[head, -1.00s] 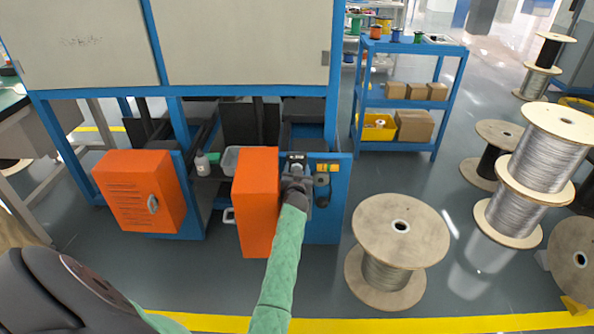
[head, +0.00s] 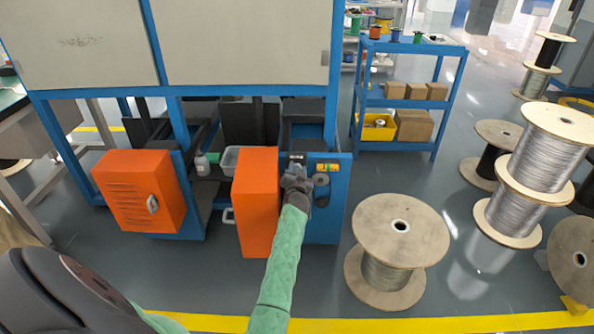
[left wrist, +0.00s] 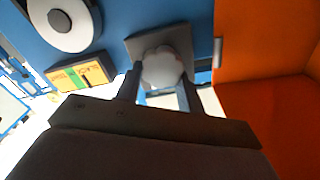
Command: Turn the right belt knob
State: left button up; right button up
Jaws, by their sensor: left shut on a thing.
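A pale rounded knob (left wrist: 165,67) sits on a grey square plate on the blue machine panel. My left gripper (left wrist: 160,88) has its two fingers on either side of this knob and is shut on it. In the head view my left gripper (head: 296,178) reaches the panel just right of the orange box and hides the knob. My right gripper is not in view.
An orange box (head: 256,205) stands close left of the gripper. A yellow and green label (head: 327,167) is on the blue panel. A large wooden cable spool (head: 400,235) stands on the floor to the right. A blue shelf (head: 405,103) is behind.

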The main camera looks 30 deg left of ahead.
pick_arm(q)
jog(key=shift+d+m, duration=0.15)
jog(key=shift+m, duration=1.15)
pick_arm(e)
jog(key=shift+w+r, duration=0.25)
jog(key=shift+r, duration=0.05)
pick_arm(q)
jog(key=shift+f, duration=0.1)
jog(key=o, duration=1)
jog(key=shift+w, duration=0.1)
jog(key=shift+s+d, duration=0.25)
jog(key=shift+s, duration=0.2)
jog(key=v, duration=0.6)
jog(key=shift+s+d, duration=0.2)
jog(key=shift+s, duration=0.15)
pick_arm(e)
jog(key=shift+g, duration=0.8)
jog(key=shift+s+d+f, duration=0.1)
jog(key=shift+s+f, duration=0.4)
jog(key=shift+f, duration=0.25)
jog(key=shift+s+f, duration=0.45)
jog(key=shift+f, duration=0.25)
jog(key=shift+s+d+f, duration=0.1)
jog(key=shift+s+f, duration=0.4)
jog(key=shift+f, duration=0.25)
